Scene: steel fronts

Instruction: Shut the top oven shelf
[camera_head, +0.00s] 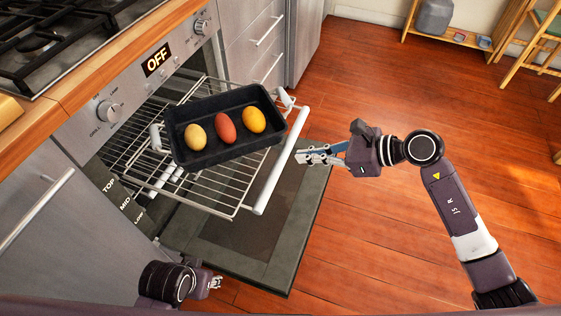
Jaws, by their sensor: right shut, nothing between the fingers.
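The top oven shelf is a wire rack (222,187) pulled well out of the oven, with a white front handle bar (281,161). A black tray (228,154) rests on it and holds a yellow, a red and an orange egg-shaped item. The oven door (235,240) is folded down below the rack. My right gripper (299,156) is shut and empty, its fingertips just right of the handle bar and pointing at it; I cannot tell whether they touch. My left gripper (217,283) is low, near the door's lower left corner; its jaw state is unclear.
The oven panel (130,88) has knobs and a display reading OFF. A hob (55,35) is above it. Steel drawers (250,40) stand beyond the oven. Wooden floor (380,240) is open at right, with wooden furniture (450,35) at the back.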

